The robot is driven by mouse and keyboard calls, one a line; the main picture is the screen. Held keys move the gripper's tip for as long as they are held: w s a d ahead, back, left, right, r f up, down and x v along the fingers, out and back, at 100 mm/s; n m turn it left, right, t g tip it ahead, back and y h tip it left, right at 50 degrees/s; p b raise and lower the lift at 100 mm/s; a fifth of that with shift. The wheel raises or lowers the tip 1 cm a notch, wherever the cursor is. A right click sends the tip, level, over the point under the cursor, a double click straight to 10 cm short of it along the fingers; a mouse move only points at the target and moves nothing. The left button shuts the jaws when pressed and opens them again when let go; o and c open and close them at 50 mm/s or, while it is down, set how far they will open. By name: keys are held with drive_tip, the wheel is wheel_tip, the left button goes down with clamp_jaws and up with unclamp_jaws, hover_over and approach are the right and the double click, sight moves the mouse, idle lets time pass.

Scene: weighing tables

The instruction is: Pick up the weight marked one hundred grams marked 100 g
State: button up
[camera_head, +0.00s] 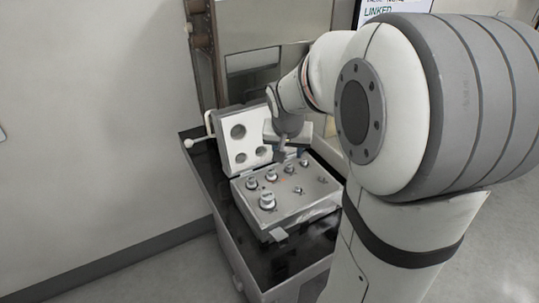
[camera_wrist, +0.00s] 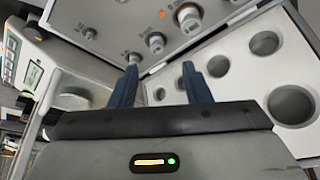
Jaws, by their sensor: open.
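Several silvery knobbed weights sit upright in an open grey case (camera_head: 318,199) in the head view. The largest weight (camera_head: 267,200) is at the front left, with smaller ones such as this weight (camera_head: 252,183) behind it. No marking is legible, so I cannot tell which is the 100 g weight. My gripper (camera_head: 283,155) is above the back of the case, by its lid. In the wrist view my gripper (camera_wrist: 159,82) has its two dark blue fingers apart with nothing between them. Weights show beyond the fingertips, including a mid-sized weight (camera_wrist: 155,42) and a larger one (camera_wrist: 189,20).
The raised lid (camera_head: 225,152) has a white lining with round recesses and stands behind the case, close to my gripper. The case rests on a dark-topped table (camera_head: 232,225) against a wall. Clear black tabletop lies left of the case.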

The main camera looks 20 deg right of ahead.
sight(289, 165)
drive_tip(key=x, duration=0.7)
drive_tip(key=shift+s+d+f, duration=0.1)
drive_tip(key=shift+d+f, duration=0.15)
clamp_jaws()
